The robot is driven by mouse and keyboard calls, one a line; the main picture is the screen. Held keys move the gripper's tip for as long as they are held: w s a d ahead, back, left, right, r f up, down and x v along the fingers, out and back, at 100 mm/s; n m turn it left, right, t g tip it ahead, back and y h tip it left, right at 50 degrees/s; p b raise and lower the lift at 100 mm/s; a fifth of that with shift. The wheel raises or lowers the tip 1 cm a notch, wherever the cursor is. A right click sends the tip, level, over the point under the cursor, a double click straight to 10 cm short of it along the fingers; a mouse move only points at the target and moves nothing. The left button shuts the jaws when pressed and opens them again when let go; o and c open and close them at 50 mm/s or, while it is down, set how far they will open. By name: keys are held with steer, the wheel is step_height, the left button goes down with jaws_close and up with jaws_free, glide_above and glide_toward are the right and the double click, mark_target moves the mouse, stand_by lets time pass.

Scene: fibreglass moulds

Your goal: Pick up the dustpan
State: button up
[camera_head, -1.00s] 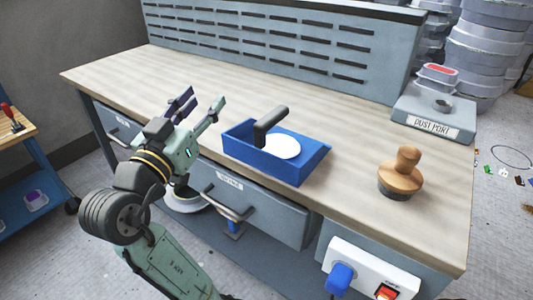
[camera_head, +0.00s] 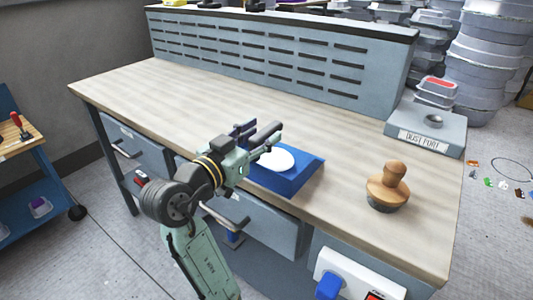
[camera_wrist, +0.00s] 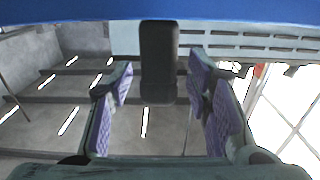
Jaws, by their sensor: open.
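The dustpan (camera_head: 292,180) is a blue open tray with a dark handle (camera_head: 266,133), lying on the workbench near its front edge. A white round patch (camera_head: 276,160) shows inside it. My gripper (camera_head: 248,145) is at the dustpan's left side, by the handle, and hides part of the pan. In the wrist view, the dark handle (camera_wrist: 158,62) stands between my two spread purple-padded fingers, with a visible gap on each side. The blue pan (camera_wrist: 100,10) fills the top edge of that view.
A wooden-knobbed tool (camera_head: 388,187) stands on the workbench (camera_head: 170,100) to the right. A grey dust port box (camera_head: 428,128) sits at the bench's right end. A slotted back panel (camera_head: 280,50) runs behind. The bench's left part is clear.

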steer(key=shift+x, duration=1.45)
steer(key=shift+c, duration=0.4)
jaws_close()
